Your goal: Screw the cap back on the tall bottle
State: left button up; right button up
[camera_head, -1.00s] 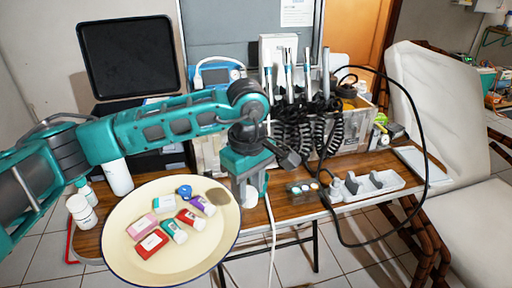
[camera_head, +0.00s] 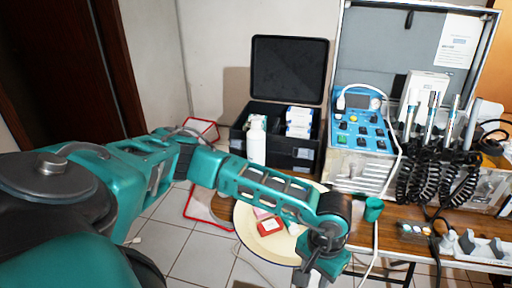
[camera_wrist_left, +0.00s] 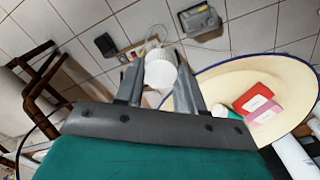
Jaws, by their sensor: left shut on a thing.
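My left gripper (camera_head: 322,272) hangs over the front of the table, its fingertips near the bottom edge of the head view. In the left wrist view the gripper (camera_wrist_left: 158,58) is shut on a small white ribbed cap (camera_wrist_left: 160,72). A tall white bottle (camera_head: 257,148) stands upright behind the plate, in front of the open black case. Its top is hard to make out. A white bottle also shows at the lower right of the left wrist view (camera_wrist_left: 294,158). The cap is well apart from the bottle. My right gripper is out of view.
A round cream plate (camera_head: 247,222) holds a red-and-white box (camera_head: 269,226) and other small packs, partly hidden by my left arm. A teal cup (camera_head: 373,209) stands right of the arm. The black case (camera_head: 308,154) and blue dental unit (camera_head: 361,132) stand behind.

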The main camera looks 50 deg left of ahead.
aim_at(255, 137)
jog(key=k+j, duration=0.2)
jog(key=j, duration=0.15)
jog(key=k+j+z, duration=0.15)
jog(key=j, duration=0.25)
jog(key=k+j, duration=0.2)
jog(key=j, duration=0.15)
jog(key=j+z, duration=0.2)
jog(key=j, duration=0.3)
jog(key=k+j+z, duration=0.15)
jog(key=j, duration=0.35)
jog(key=k+j+z, duration=0.2)
jog(key=j, duration=0.3)
jog(key=j+z, duration=0.45)
jog(key=j, duration=1.1)
jog(key=i+j, duration=0.1)
jog(key=j, duration=0.4)
jog(key=i+j+z, duration=0.1)
jog(key=j, duration=0.4)
